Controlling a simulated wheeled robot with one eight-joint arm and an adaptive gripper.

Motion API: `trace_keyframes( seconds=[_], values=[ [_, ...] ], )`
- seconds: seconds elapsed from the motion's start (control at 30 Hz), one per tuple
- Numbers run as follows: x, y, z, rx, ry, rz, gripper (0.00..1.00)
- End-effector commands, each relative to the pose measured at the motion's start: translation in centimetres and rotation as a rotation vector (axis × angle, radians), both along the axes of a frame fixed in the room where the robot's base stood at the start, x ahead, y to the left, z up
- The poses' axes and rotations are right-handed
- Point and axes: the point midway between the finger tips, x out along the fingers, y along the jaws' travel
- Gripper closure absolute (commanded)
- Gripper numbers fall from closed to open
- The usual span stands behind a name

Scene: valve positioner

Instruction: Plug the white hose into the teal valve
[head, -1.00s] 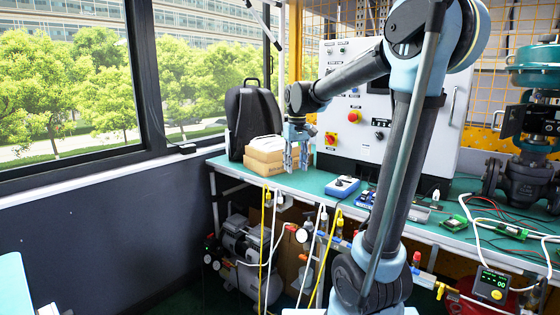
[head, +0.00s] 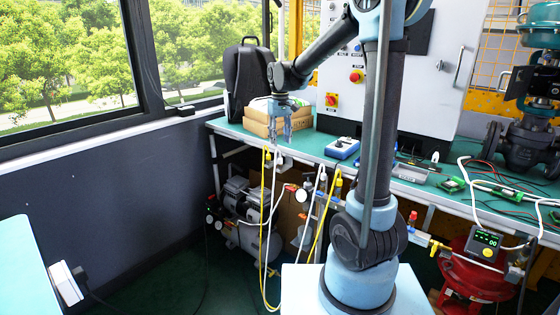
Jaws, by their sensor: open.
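My gripper (head: 280,138) is open and empty, pointing down in front of the cardboard boxes at the bench's left end. A white hose (head: 274,185) hangs beside a yellow hose below the bench's front edge. Its upper end shows just below my fingertips, apparently apart from them; the depth between them is hard to judge. Another white hose (head: 467,185) runs on the right side of the bench toward a small digital gauge. The teal valve (head: 540,36) stands at the upper right on a dark valve body, partly cut off by the picture edge.
Cardboard boxes (head: 300,122) and a black backpack (head: 248,85) stand on the teal bench. A control cabinet (head: 420,95) stands behind my arm. A compressor (head: 238,205) sits below the bench. The gauge (head: 486,244) and a red reel (head: 478,270) are at lower right. The left floor is fairly clear.

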Motion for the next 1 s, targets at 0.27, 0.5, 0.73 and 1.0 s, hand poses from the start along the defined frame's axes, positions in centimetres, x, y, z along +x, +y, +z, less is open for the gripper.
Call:
trace_keyframes(
  seconds=[0.27, 0.5, 0.73, 1.0],
  values=[
    [0.0, 0.0, -4.6, 0.0, 0.0, 0.0, 0.6],
    [0.0, 0.0, -8.0, 0.0, 0.0, 0.0, 0.6],
    [0.0, 0.0, -9.8, 0.0, 0.0, 0.0, 0.6],
    [0.0, 0.0, -10.0, 0.0, 0.0, 0.0, 0.6]
  ],
)
